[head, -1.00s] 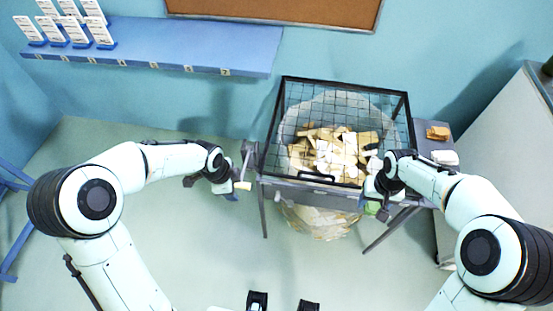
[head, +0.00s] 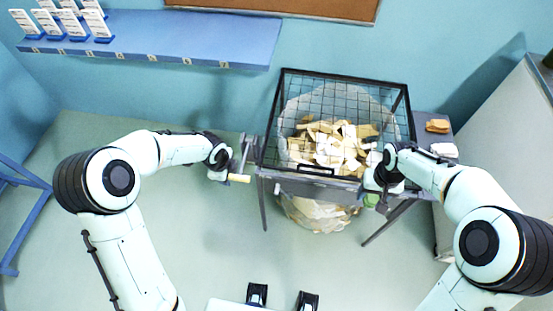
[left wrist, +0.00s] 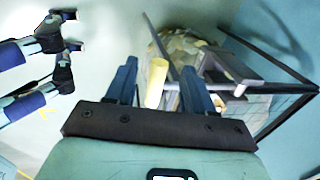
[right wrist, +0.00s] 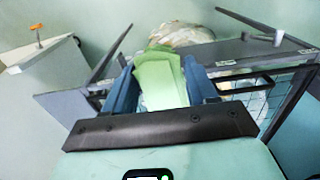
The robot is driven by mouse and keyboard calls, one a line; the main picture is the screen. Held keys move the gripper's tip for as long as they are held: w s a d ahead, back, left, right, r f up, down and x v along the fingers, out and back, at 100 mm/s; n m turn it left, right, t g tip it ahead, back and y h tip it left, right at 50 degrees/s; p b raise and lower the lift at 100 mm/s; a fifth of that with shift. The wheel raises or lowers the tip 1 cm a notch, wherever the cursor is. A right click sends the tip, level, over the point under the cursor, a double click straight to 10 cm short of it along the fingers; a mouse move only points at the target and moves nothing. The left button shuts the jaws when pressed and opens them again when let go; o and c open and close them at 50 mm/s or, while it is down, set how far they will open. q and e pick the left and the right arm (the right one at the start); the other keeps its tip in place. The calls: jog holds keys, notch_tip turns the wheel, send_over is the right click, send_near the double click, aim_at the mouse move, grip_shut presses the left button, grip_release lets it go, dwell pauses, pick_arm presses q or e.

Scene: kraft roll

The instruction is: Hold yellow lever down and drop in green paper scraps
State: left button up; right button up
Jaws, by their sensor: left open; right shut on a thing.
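The yellow lever (head: 239,178) sticks out at the left side of the wire-lidded stand (head: 317,188). In the left wrist view the lever (left wrist: 156,82) lies between the open fingers of my left gripper (left wrist: 160,88); I cannot tell whether they touch it. My left gripper also shows in the head view (head: 222,176). My right gripper (head: 378,200) is shut on green paper scraps (head: 371,200), in front of the stand's right part. In the right wrist view the scraps (right wrist: 160,78) stick out beyond the fingers. The lid's grid (head: 345,100) is over the bag.
A clear bag (head: 322,215) of cream and brown scraps (head: 335,147) hangs in the stand. A side shelf right of it holds a brown item (head: 437,126) and a white item (head: 444,150). A blue wall shelf (head: 160,42) carries white cards.

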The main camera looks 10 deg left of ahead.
pick_arm(q)
jog(key=shift+w+f, duration=0.15)
jog(key=shift+f, duration=0.65)
